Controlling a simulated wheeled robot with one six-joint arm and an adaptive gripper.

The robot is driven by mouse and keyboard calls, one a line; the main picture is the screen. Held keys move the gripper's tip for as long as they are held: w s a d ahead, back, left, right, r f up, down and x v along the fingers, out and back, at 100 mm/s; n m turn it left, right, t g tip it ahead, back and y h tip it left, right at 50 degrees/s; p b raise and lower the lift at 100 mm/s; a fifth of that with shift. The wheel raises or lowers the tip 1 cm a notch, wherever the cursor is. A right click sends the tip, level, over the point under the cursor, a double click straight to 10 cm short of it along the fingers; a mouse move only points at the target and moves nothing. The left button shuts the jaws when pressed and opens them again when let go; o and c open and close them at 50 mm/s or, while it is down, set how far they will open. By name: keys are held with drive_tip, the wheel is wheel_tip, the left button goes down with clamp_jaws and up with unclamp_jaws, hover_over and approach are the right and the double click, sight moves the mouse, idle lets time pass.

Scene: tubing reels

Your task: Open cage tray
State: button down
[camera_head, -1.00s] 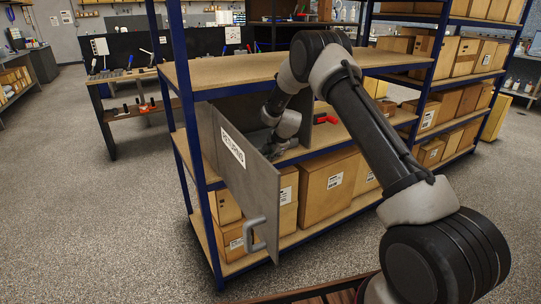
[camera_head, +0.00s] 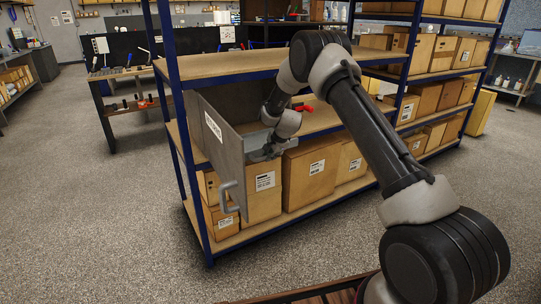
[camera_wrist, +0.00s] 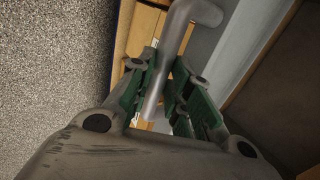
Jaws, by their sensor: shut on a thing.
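The cage is a grey box on the middle shelf, and its labelled grey door (camera_head: 222,150) stands swung open toward me. The door's handle (camera_head: 228,196) is free. My gripper (camera_head: 266,153) is at the cage opening, to the right of the door. A light grey piece that looks like the tray (camera_head: 251,139) shows beside it, partly hidden by the door and my wrist. In the wrist view my gripper (camera_wrist: 163,70) has its green-padded fingers shut around a grey bar handle (camera_wrist: 172,45). How far the tray is out of the cage I cannot tell.
Cardboard boxes (camera_head: 310,170) stand on the shelf below. A red object (camera_head: 303,108) lies on the middle shelf right of the cage. The blue shelf post (camera_head: 196,190) is left of the door. The speckled floor in front is clear.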

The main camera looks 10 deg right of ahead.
drive_tip(key=c, duration=1.3)
unclamp_jaws()
drive_tip(key=v, duration=1.2)
